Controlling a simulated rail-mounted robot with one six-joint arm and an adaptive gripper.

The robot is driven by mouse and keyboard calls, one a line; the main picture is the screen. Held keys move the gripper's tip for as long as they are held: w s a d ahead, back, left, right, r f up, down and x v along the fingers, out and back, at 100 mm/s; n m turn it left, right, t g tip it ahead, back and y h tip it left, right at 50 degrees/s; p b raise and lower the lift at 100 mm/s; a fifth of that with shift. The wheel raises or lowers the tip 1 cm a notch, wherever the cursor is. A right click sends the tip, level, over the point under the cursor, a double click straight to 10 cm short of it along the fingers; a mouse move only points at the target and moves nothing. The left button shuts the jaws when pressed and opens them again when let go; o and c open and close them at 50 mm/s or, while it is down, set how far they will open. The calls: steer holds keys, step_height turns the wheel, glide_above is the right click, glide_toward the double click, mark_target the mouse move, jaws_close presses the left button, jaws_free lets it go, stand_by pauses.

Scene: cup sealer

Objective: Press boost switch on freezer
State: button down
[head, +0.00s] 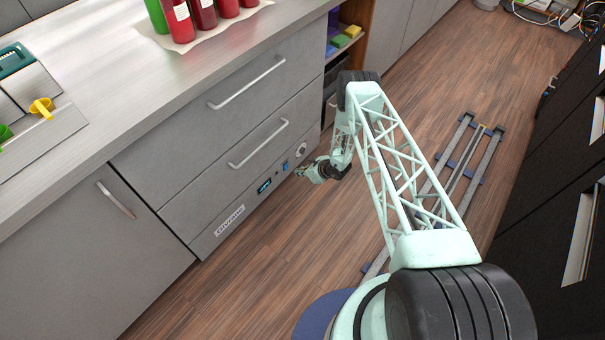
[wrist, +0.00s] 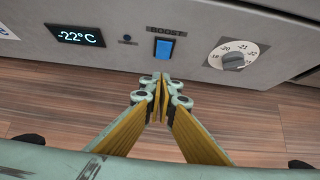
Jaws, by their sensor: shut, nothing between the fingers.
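The freezer (head: 228,222) is a grey front low under the counter, with a control panel along its lower edge. In the wrist view, the boost switch (wrist: 164,48) is a blue rocker under the label "BOOST". In the head view the blue switch (head: 285,166) is small. My gripper (wrist: 161,80) is shut and empty, its tips just below the switch in the wrist picture. I cannot tell whether the tips touch the panel. In the head view my gripper (head: 304,171) is close in front of the panel.
The panel has a display (wrist: 76,36) reading -22°C, a small dark button or indicator (wrist: 127,40) and a temperature dial (wrist: 233,55) right of the switch. Drawers with handles (head: 259,145) are above. Floor rails (head: 465,160) lie to the right. Dark cabinets (head: 560,180) stand at far right.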

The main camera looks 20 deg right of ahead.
mark_target(287, 168)
steer(key=w+a+f+b, duration=0.2)
steer(key=w+a, duration=0.1)
steer(key=w, duration=0.1)
steer(key=shift+w+a+f, duration=0.15)
steer(key=shift+w, duration=0.2)
steer(key=shift+a+p, duration=0.2)
steer(key=shift+p, duration=0.1)
steer(key=shift+w+d, duration=0.1)
steer(key=shift+d, duration=0.05)
stand_by(0.4)
steer(key=shift+r, duration=0.25)
steer(key=shift+r+p, duration=0.35)
steer(key=shift+r, duration=0.15)
